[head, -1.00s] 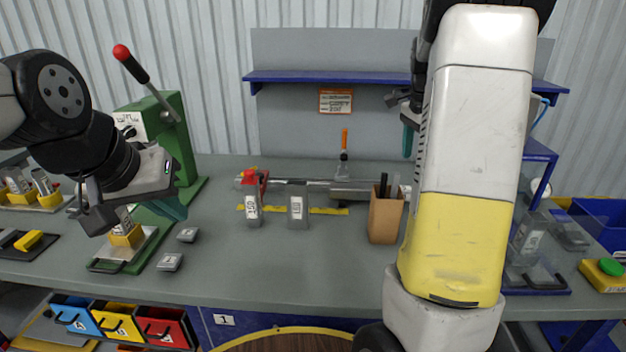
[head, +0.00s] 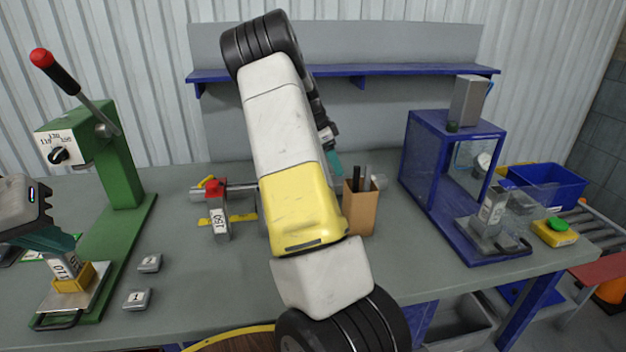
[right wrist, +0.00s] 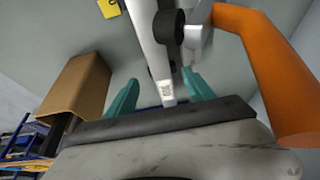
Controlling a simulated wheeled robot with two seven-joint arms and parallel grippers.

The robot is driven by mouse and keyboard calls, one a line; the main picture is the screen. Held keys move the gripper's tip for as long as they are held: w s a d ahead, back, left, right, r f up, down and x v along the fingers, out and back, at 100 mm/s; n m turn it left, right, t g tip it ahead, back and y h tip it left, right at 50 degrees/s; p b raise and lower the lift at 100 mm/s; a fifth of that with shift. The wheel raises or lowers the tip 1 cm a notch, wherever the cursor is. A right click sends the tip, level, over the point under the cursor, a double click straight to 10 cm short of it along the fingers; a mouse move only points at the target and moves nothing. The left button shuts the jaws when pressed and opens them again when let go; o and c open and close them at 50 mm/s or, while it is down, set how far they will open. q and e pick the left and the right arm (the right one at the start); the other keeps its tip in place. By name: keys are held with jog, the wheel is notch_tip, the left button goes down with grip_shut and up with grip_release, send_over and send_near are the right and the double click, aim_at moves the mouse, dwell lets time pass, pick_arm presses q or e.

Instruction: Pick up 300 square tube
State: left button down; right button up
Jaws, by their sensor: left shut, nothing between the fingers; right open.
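A long silver bar (right wrist: 150,45) with a small label runs from the top of the right wrist view down between my right fingers. Its label is too small to read, so I cannot tell whether it is the 300 square tube. My right gripper (right wrist: 160,92) is open, one teal finger on each side of the bar's near end; I cannot see contact. In the head view the right gripper (head: 334,163) is partly behind my right arm, left of the brown pen holder (head: 360,209). My left gripper (head: 45,240) is shut and empty by the tube marked 110 (head: 66,266).
A green press (head: 125,160) is at left, and a blue frame (head: 437,185) with a grey block (head: 468,100) is at right. An orange handle (right wrist: 265,75) is close beside the right fingers.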

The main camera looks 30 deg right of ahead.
aim_at(342, 181)
jog(key=x, duration=0.8)
jog(key=shift+a+f, duration=0.1)
jog(key=shift+c, duration=0.2)
grip_shut()
